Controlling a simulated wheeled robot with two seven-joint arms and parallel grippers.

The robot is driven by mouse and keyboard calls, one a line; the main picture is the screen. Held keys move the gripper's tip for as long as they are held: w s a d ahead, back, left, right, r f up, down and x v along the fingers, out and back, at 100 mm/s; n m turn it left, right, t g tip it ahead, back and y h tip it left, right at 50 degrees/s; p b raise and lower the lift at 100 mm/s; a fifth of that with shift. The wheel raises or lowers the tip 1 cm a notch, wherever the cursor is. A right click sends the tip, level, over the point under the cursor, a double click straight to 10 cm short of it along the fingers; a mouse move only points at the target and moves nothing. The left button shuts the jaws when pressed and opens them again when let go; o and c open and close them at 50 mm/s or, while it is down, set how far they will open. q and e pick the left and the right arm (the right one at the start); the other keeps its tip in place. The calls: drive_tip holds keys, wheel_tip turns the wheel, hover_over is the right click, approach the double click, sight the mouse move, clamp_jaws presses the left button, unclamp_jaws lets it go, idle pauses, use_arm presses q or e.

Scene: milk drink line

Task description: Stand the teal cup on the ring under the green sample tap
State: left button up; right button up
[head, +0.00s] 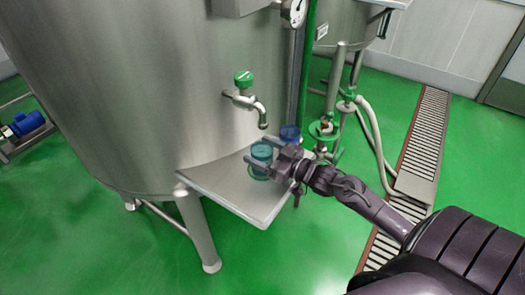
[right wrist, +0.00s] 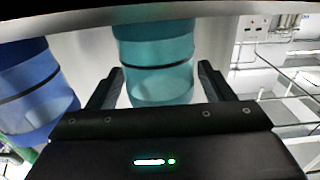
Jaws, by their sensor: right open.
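The teal cup (head: 262,152) stands upright on the steel shelf (head: 217,187), below the spout of the green-handled sample tap (head: 244,80). A green rim shows around its foot; I cannot tell whether the cup is fully on the ring. My right gripper (head: 264,155) is open, with one finger on each side of the cup. In the right wrist view the teal cup (right wrist: 158,62) is between the fingers, with a gap visible on the right. My left gripper is not in view.
A blue cup (head: 290,134) stands behind and to the right of the teal one, close to my right gripper. The big steel tank (head: 130,90) rises behind the shelf. A green valve (head: 322,130) and hose are to the right. The shelf's front is clear.

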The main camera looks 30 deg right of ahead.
drive_tip(key=shift+s+r, duration=0.1)
drive_tip(key=v, duration=1.1)
drive_tip(key=shift+s+d, duration=0.15)
drive_tip(key=shift+s, duration=0.25)
